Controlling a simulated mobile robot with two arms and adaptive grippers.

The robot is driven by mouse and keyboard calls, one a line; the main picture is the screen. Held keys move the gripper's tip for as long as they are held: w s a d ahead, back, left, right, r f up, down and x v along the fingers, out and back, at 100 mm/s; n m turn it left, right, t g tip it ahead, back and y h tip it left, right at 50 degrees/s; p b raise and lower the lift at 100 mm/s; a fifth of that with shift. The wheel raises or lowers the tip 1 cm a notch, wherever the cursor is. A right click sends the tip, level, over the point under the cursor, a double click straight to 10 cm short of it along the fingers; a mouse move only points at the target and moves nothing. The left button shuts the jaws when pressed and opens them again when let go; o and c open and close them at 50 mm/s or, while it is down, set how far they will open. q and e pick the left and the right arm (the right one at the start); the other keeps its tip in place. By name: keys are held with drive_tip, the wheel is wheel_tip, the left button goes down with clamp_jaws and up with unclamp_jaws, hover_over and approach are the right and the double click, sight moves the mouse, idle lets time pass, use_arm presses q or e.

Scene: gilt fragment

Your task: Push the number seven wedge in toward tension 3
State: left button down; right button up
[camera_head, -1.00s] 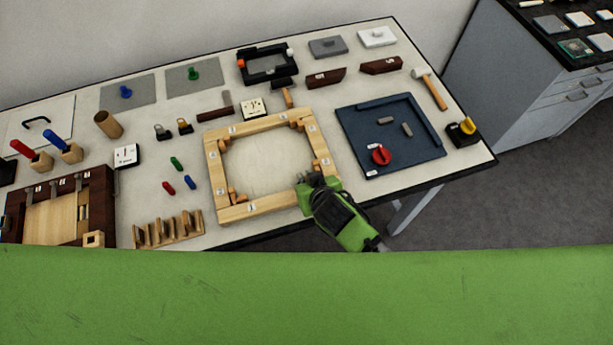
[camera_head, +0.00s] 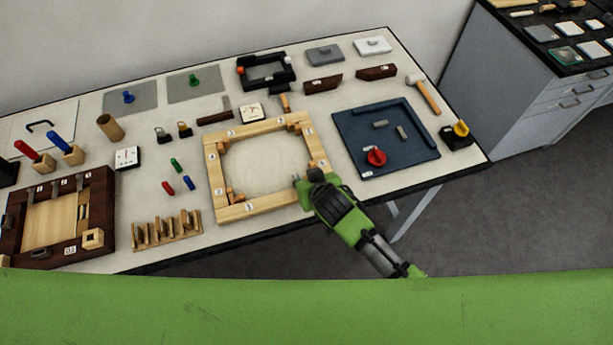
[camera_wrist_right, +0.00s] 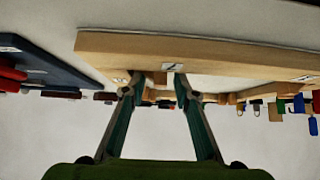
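A light wooden frame (camera_head: 255,129) with small numbered labels lies on the table, with small wooden wedges in its corners. A wedge (camera_head: 233,197) shows at the lower left corner. My right gripper (camera_head: 304,179) is over the frame's lower right corner and hides the wedges there. In the right wrist view, the open fingers (camera_wrist_right: 157,80) stand apart in front of the frame bar (camera_wrist_right: 230,55), with a small wooden block (camera_wrist_right: 160,77) between the tips. I cannot tell whether they touch it. I cannot read which wedge is number seven. My left gripper is not in view.
A dark blue tray (camera_head: 358,146) with a red knob (camera_head: 376,157) lies right of the frame. A wooden rack (camera_head: 165,230) and small coloured pegs (camera_head: 168,187) lie to its left. The table's front edge runs just below the frame. The frame's middle is clear.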

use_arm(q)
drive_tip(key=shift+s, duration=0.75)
use_arm(e)
drive_tip(key=v, duration=1.2)
